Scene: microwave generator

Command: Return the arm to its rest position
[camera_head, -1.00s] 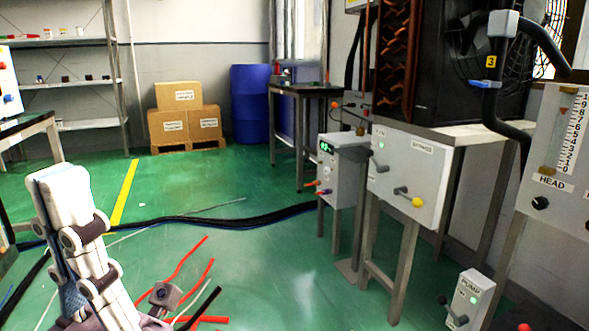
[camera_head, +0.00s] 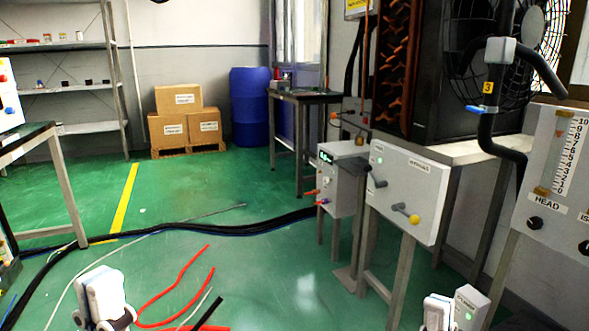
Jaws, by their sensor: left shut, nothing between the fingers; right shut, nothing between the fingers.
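My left gripper (camera_head: 101,287) shows at the bottom left edge, its pale fingertips together and empty over the green floor. My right gripper (camera_head: 437,312) shows at the bottom edge right of centre, also shut and empty, in front of the small grey pump box (camera_head: 470,306). Only the finger ends of both grippers are in the picture; their wrists and arms are out of view. Neither gripper visibly holds or touches anything.
The grey control box (camera_head: 406,193) with a yellow-tipped lever (camera_head: 414,219) stands right of centre. The head gauge panel (camera_head: 556,185) is at the right edge. Red hoses (camera_head: 178,283) and black cables (camera_head: 205,226) lie on the floor. A table (camera_head: 62,180) stands at the left.

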